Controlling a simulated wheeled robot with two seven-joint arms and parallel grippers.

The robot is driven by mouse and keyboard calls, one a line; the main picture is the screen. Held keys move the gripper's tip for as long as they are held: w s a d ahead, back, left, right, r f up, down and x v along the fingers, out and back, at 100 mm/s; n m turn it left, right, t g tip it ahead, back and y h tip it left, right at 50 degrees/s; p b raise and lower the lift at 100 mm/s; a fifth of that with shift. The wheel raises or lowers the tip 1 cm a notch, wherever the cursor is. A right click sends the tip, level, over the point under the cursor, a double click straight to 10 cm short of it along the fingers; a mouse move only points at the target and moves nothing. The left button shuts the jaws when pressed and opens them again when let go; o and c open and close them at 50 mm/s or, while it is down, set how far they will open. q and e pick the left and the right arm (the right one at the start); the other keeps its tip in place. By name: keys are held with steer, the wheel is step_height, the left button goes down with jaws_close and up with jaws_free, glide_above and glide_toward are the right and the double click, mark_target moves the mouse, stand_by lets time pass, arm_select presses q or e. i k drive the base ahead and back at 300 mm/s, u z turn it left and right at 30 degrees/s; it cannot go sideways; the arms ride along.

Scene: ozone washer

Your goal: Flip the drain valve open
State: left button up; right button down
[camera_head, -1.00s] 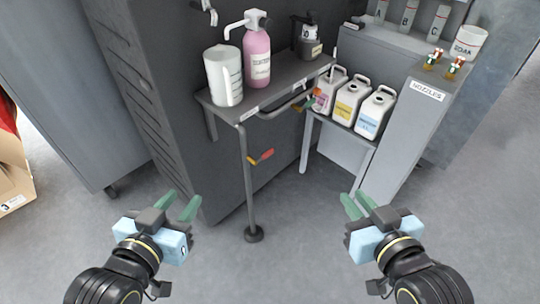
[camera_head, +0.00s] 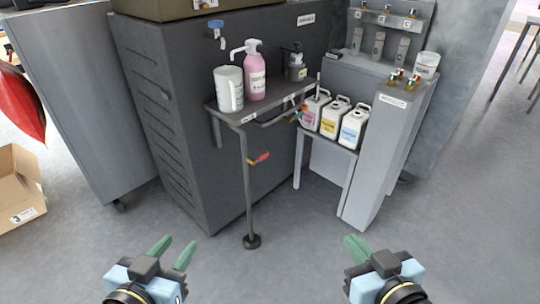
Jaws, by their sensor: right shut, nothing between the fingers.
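A small lever with a red and yellow handle (camera_head: 259,158) sits on the grey vertical pipe (camera_head: 247,195) that runs down to a round dark foot (camera_head: 252,241) on the floor. It looks like the drain valve; the handle sticks out to the right, tilted slightly up. My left gripper (camera_head: 173,252) is at the lower left, open and empty, its green fingers apart. My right gripper (camera_head: 357,248) is at the lower right, shut and empty. Both grippers are apart from the valve and pipe.
Several white canisters (camera_head: 330,116) stand on a side stand. A blue-handled tap (camera_head: 216,25) is on the dark cabinet. The floor in front is clear.

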mark_target(263, 156)
steer(key=z, duration=0.45)
steer(key=i, duration=1.15)
steer(key=u, duration=0.75)
